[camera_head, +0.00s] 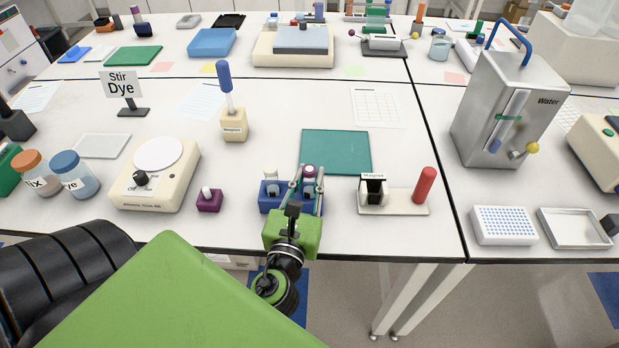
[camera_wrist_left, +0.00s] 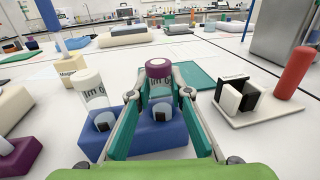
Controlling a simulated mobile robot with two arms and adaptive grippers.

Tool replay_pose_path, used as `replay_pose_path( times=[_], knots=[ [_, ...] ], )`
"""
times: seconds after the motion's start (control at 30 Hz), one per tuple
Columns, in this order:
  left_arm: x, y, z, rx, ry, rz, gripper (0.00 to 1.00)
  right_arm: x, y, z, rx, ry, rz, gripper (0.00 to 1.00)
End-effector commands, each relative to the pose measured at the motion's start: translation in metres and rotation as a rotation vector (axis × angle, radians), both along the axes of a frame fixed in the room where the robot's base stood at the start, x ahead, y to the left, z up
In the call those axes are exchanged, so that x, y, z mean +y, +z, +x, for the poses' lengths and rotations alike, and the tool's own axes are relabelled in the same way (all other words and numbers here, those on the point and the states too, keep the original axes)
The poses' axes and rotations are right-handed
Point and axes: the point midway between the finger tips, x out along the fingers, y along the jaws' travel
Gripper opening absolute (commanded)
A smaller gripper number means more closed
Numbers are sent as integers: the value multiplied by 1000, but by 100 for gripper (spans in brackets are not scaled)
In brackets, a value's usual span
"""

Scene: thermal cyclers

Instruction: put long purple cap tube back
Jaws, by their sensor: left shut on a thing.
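The long purple cap tube (camera_wrist_left: 158,78) is upright between the fingers of my left gripper (camera_wrist_left: 158,97). My left gripper (camera_head: 307,178) is shut on it, with a finger on each side. The blue tube rack (camera_head: 271,198) is directly below, and it also fills the lower middle of the left wrist view (camera_wrist_left: 150,147). The tube's lower end lines up with the right-hand place of the rack; I cannot tell if it is fully seated. A white-capped tube (camera_wrist_left: 92,88) stands in the rack's left place. My right gripper is not in view.
A magnet stand (camera_head: 394,202) with a red cylinder (camera_head: 425,185) is on the right. A small purple block (camera_head: 209,201) and a stirrer (camera_head: 155,185) are on the left. A green mat (camera_head: 336,152) lies behind the rack. The bench front edge is close.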

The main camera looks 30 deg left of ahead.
Motion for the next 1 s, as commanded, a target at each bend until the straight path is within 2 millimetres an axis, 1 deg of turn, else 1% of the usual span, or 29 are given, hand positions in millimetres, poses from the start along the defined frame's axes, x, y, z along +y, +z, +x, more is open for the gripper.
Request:
replay_pose_path(
  times=[0.03, 0.07, 0.1, 0.4, 0.5, 0.53, 0.67, 1.0],
  knots=[
    [0, -2, 0, 1, 0, 0, 24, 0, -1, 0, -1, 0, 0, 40],
    [0, -1, 0, 1, 0, 0, 32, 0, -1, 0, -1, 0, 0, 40],
    [0, -1, 0, 1, 0, 0, 35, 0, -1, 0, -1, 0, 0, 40],
    [0, -1, 0, 0, 0, 0, 35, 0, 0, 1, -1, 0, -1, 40],
    [0, 4, 0, 0, 0, 1, 35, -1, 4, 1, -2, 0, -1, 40],
    [-1, 0, -3, 2, -1, 0, 35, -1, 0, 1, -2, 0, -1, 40],
    [-8, -3, -19, 4, -1, -1, 35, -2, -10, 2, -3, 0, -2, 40],
    [-31, -4, -78, 4, -1, -1, 35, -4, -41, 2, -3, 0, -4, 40]
  ],
)
